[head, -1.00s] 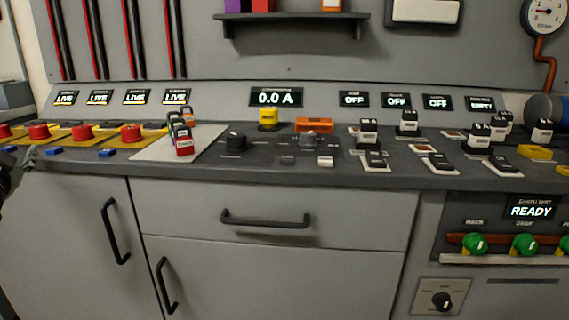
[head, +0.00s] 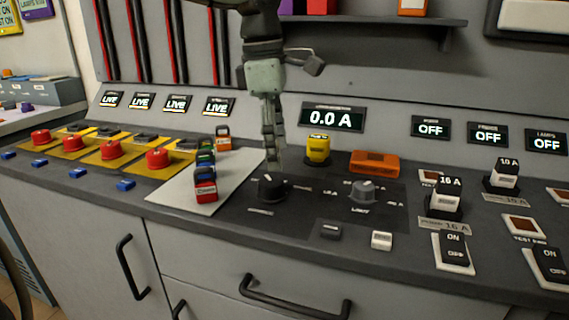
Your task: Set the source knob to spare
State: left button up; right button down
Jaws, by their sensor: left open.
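A black knob (head: 270,187) stands on the dark panel of the counter, with small labels around it too blurred to read. I take it for the source knob. A grey knob (head: 363,190) stands to its right, with a label below that looks like "LIMIT". My left gripper (head: 273,165) points down from above, its open fingers right over the black knob and partly in front of it. I cannot tell whether they touch it. The display (head: 332,117) behind reads 0.0 A. My right gripper is not in view.
Several coloured tags or locks (head: 205,183) stand on a pale plate left of the knob. A yellow block (head: 318,149) and an orange one (head: 374,163) sit behind.

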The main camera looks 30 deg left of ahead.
aim_at(271, 181)
pick_arm(q)
jog(key=shift+s+a+g+y, duration=0.2)
jog(key=shift+a+g+y, duration=0.15)
jog(key=shift+y, duration=0.15)
jog(key=shift+s+a+f, duration=0.1)
jog(key=shift+a+f, duration=0.05)
notch_tip(271, 181, down, 7)
jog(key=shift+f, duration=0.1)
jog(key=shift+m, duration=0.3)
jog(key=c, duration=1.2)
